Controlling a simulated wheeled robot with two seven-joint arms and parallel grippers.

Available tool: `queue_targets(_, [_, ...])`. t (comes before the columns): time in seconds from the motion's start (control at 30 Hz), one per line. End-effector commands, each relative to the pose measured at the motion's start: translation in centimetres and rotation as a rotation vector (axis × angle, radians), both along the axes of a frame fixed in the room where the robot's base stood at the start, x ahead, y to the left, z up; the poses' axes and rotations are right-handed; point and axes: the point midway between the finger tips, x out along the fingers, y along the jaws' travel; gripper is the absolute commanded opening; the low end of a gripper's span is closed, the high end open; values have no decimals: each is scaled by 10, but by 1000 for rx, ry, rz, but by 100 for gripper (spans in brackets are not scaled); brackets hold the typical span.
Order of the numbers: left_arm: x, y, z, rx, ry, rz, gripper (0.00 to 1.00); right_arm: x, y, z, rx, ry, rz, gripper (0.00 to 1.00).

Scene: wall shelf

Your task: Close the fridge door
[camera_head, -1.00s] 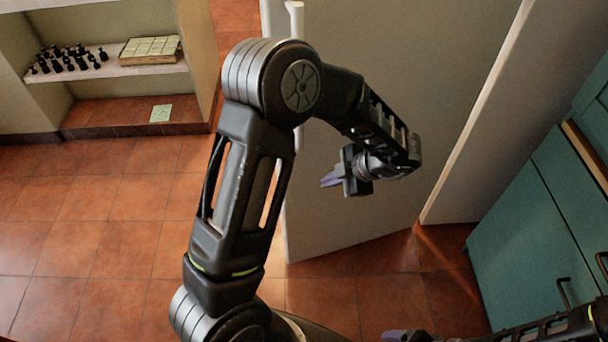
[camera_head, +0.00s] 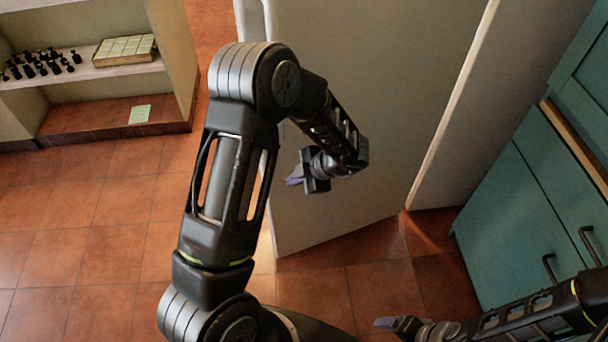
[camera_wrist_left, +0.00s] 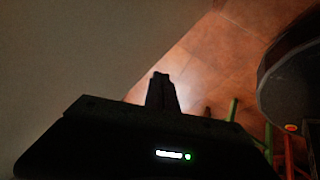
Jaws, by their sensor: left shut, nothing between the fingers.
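The white fridge door (camera_head: 390,110) stands open as a large pale panel, its free edge at the left. A pale handle-like bar shows at its top left. My left arm crosses in front of it. My left gripper (camera_head: 292,181) is shut and empty in front of the door's left part, pointing left; touching cannot be told. In the left wrist view the dark fingers (camera_wrist_left: 161,90) are together, with the pale door surface (camera_wrist_left: 90,50) to the left. My right gripper (camera_head: 384,323) is low in the head view, small, its opening unclear. The fridge interior is hidden.
A pale fridge side (camera_head: 500,110) stands right of the door, beside teal cabinets (camera_head: 530,220). A shelf (camera_head: 90,68) with chess pieces and a board box stands at upper left. The tiled floor (camera_head: 90,220) at left is clear.

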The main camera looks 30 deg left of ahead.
Motion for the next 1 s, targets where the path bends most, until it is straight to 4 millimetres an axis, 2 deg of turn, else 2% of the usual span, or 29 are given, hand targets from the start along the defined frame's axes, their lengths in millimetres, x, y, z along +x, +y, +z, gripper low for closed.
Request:
queue_targets(0.03, [-1,6,-9,1,4,0,0,0,0,-2,0,0,0,83])
queue_targets(0.3, [21,33,-6,1,-1,0,0,0,0,2,0,0,0,83])
queue_targets(0.83, [24,38,-6,0,0,-2,0,0,0,3,0,0,0,83])
queue_targets(1.0, [22,46,-6,1,0,-9,0,0,0,4,0,0,0,83])
